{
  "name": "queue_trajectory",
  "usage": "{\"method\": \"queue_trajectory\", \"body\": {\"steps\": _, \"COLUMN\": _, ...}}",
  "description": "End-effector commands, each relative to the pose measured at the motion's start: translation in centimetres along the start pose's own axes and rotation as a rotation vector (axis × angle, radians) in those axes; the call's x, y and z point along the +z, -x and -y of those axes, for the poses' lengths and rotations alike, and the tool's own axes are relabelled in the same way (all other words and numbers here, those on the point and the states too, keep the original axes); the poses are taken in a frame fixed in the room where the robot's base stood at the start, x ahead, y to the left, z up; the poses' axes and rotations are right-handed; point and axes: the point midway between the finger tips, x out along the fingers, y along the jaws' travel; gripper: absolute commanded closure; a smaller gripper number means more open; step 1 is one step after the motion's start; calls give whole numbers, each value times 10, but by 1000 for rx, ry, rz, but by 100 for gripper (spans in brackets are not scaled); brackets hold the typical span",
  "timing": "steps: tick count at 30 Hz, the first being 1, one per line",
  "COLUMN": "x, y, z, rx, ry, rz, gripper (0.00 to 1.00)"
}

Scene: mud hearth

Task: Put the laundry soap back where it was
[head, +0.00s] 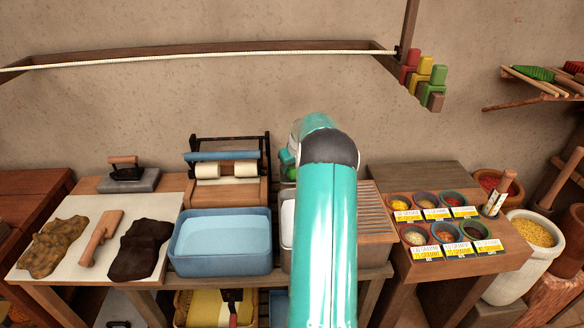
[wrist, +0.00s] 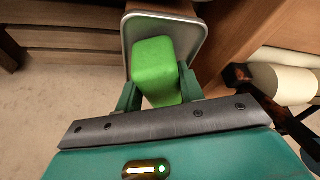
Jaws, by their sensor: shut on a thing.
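The laundry soap, a bright green block (wrist: 153,62), is between the two dark green fingers of my gripper (wrist: 158,88) in the wrist view. My gripper is shut on its sides. Beyond the soap is a shallow metal-rimmed tray (wrist: 201,38); the soap overlaps it in the picture, and I cannot tell whether they touch. In the head view my teal arm hides most of the grip and much of the pale tray (head: 286,222) beside the blue basin.
A blue basin of water (head: 222,262) stands left of my arm, with a roller wringer (head: 226,170) behind it. A ribbed wooden board (head: 371,215) and labelled spice bowls (head: 415,236) are to the right. Coloured blocks (head: 426,78) sit on the upper shelf.

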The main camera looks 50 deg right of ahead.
Motion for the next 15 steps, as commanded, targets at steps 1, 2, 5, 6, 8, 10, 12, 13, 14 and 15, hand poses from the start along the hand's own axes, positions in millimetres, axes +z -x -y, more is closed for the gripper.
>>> {"method": "queue_trajectory", "body": {"steps": 1, "x": -1, "y": 1, "z": 0, "rx": 1, "ry": 0, "rz": -2, "gripper": 80}}
{"method": "queue_trajectory", "body": {"steps": 2, "x": -1, "y": 1, "z": 0, "rx": 1, "ry": 0, "rz": -2, "gripper": 80}}
{"method": "queue_trajectory", "body": {"steps": 5, "x": 0, "y": 1, "z": 0, "rx": 1, "ry": 0, "rz": -1, "gripper": 80}}
{"method": "queue_trajectory", "body": {"steps": 6, "x": 0, "y": 0, "z": 0, "rx": 1, "ry": 0, "rz": -1, "gripper": 80}}
{"method": "queue_trajectory", "body": {"steps": 8, "x": 1, "y": -1, "z": 0, "rx": 0, "ry": 0, "rz": -1, "gripper": 80}}
{"method": "queue_trajectory", "body": {"steps": 10, "x": 1, "y": -2, "z": 0, "rx": 0, "ry": 0, "rz": 0, "gripper": 52}}
{"method": "queue_trajectory", "body": {"steps": 12, "x": 1, "y": -2, "z": 0, "rx": 0, "ry": -1, "rz": 0, "gripper": 40}}
{"method": "queue_trajectory", "body": {"steps": 13, "x": 1, "y": -2, "z": 0, "rx": 0, "ry": -1, "rz": 0, "gripper": 40}}
{"method": "queue_trajectory", "body": {"steps": 14, "x": 1, "y": -2, "z": 0, "rx": 0, "ry": -1, "rz": 0, "gripper": 40}}
{"method": "queue_trajectory", "body": {"steps": 15, "x": 1, "y": -2, "z": 0, "rx": 1, "ry": -1, "rz": 0, "gripper": 40}}
